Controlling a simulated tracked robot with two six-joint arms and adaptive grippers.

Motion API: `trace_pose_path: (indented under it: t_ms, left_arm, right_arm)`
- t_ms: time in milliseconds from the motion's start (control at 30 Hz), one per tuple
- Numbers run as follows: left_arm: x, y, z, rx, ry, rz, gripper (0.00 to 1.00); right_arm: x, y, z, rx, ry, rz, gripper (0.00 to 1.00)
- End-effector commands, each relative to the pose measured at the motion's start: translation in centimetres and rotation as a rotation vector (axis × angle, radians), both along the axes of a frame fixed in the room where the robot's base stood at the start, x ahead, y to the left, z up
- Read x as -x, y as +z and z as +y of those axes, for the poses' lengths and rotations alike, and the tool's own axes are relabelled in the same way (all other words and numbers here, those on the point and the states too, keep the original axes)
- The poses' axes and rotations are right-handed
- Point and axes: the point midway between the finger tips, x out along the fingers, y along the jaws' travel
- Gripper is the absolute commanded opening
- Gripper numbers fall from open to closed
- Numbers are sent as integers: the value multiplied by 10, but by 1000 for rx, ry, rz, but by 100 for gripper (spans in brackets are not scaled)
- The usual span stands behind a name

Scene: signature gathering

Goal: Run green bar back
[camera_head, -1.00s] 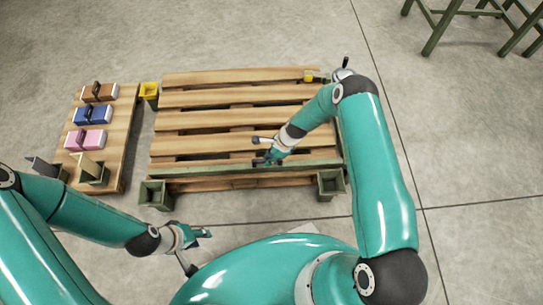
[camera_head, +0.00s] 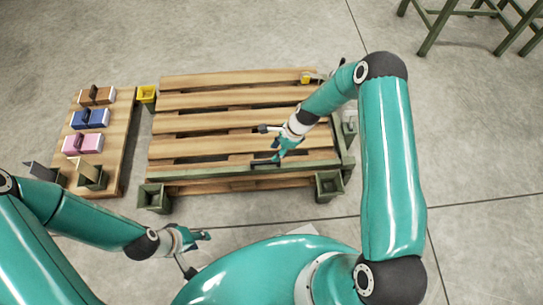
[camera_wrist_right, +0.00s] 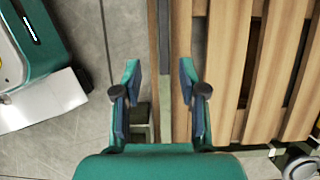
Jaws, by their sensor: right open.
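The green bar (camera_head: 210,171) lies along the near edge of the slatted pallet (camera_head: 190,122), running left to right between two green square sockets. A dark grey section shows on the bar near its middle. My right gripper (camera_head: 280,154) is over the bar's right half. In the right wrist view its two fingers (camera_wrist_right: 161,95) are spread, with the bar (camera_wrist_right: 167,110) running lengthwise in the gap between them, seemingly below the tips. My left gripper (camera_head: 203,236) is in front of the pallet, low and left, away from the bar; its jaw state is unclear.
Green sockets stand at the pallet's front left (camera_head: 153,197) and front right (camera_head: 328,186). Yellow pieces sit at the back left (camera_head: 147,96) and back right (camera_head: 306,78). A smaller board (camera_head: 116,125) on the left carries brown, blue and pink blocks. A green-legged frame (camera_head: 435,35) stands far right.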

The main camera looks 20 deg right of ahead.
Motion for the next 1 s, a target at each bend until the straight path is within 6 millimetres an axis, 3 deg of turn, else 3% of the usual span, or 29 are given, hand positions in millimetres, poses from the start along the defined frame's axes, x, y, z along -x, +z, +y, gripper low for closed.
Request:
trace_pose_path:
  t_ms: [233,767,900,1000]
  left_arm:
    - [0,0,0,0,0,0,40]
    - [0,-1,0,0,0,0,40]
    - [0,-1,0,0,0,0,40]
    - [0,-1,0,0,0,0,40]
  right_arm:
    - [4,27,-11,-2,1,2,42]
    - [5,30,-12,-1,0,3,42]
    - [1,35,-2,-1,22,-8,42]
    - [24,34,18,-15,70,32,42]
